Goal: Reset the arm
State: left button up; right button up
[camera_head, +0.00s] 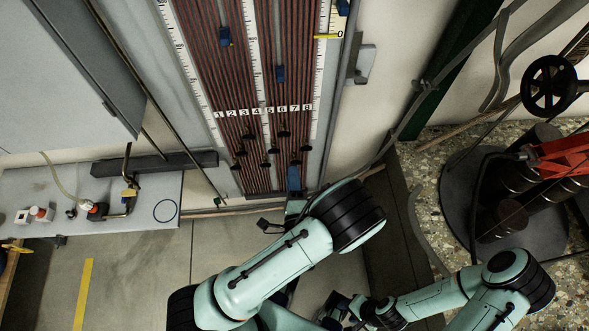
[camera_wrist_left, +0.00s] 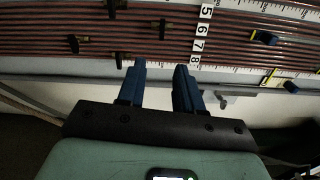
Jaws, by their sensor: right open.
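My left arm reaches from the bottom of the head view toward the foot of the tube board (camera_head: 262,70). Its wrist hides much of my left gripper (camera_head: 294,180), whose blue fingertip shows in front of the board's lower right. In the left wrist view the left gripper (camera_wrist_left: 160,78) has two blue fingers apart with nothing between them. They point at the board's edge near numbers 6, 7 and 8. My right gripper (camera_head: 336,308) is low in the head view, partly hidden by the left arm. It is open, and I see nothing held in it.
The board carries blue sliders (camera_head: 280,73) and black clamps (camera_head: 247,134). A black handwheel (camera_head: 550,84) and dark round weights (camera_head: 500,218) are at right. Open floor (camera_head: 140,270) lies at lower left.

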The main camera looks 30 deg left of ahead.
pick_arm(q)
jog(key=s+a+f+n+g+h+p, duration=0.1)
jog(key=s+f+n+g+h, duration=0.2)
jog(key=f, duration=0.5)
jog(key=s+a+f+n+g+h+p, duration=0.1)
jog(key=s+a+f+n+g+h, duration=0.1)
jog(key=s+f+n+g, duration=0.45)
jog(key=s+d+f+n+g+h+p, duration=0.3)
jog(key=s+d+n+g+h, duration=0.3)
jog(key=s, duration=0.4)
jog(key=shift+d+f+n+g+h, duration=0.35)
jog(key=shift+d+f+n+h, duration=0.45)
jog(key=shift+d+h, duration=0.3)
pick_arm(e)
notch_tip(320, 180, up, 6)
jog(key=w, duration=0.2)
jog(key=shift+w+f, duration=0.15)
jog(key=shift+f, duration=0.05)
